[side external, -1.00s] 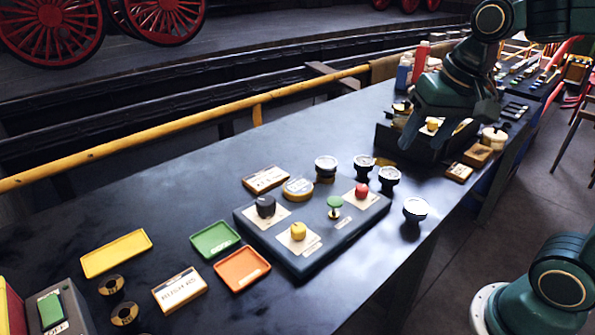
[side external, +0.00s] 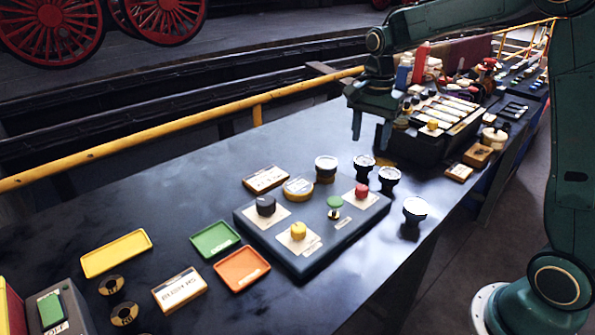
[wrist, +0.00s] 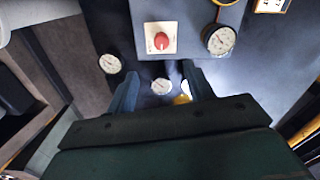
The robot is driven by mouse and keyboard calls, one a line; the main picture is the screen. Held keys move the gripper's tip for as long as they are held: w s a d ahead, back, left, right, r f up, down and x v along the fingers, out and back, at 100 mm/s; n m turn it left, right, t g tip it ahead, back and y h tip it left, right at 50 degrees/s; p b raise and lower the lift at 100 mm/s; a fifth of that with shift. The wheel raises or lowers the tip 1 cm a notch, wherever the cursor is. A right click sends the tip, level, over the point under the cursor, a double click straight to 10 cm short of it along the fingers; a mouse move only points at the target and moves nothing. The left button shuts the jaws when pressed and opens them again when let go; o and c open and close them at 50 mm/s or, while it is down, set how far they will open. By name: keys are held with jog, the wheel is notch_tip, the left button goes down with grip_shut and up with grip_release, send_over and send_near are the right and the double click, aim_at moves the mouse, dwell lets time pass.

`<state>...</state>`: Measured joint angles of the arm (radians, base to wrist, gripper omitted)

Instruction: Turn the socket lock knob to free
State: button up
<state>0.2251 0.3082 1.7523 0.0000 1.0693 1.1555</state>
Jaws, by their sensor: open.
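The dark panel box (side external: 318,247) carries a black knob (side external: 265,205), a yellow knob (side external: 298,231), a red knob (side external: 361,191) and a green button (side external: 334,202). Another yellow knob (side external: 432,125) sits at the near end of the dark slotted case (side external: 400,143). The labels are too small to read, so I cannot tell which knob is the socket lock. My gripper (side external: 371,132) is open and empty, fingers down, just left of the slotted case and behind the panel. In the wrist view, the red knob (wrist: 161,41) shows ahead of the fingers.
Several round gauges (side external: 389,176) stand between the panel and my gripper. Yellow (side external: 116,253), green (side external: 214,239) and orange (side external: 242,270) trays lie to the left. Bottles (side external: 420,62) stand behind the case.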

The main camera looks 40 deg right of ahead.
aim_at(362, 187)
jog(key=shift+w+d+f, duration=0.2)
jog(key=shift+w+f, duration=0.05)
jog(key=shift+f, duration=0.05)
jog(key=shift+f, duration=0.15)
notch_tip(362, 187, down, 14)
jog(key=shift+r, duration=0.2)
dwell(0.5)
jog(key=c, duration=1)
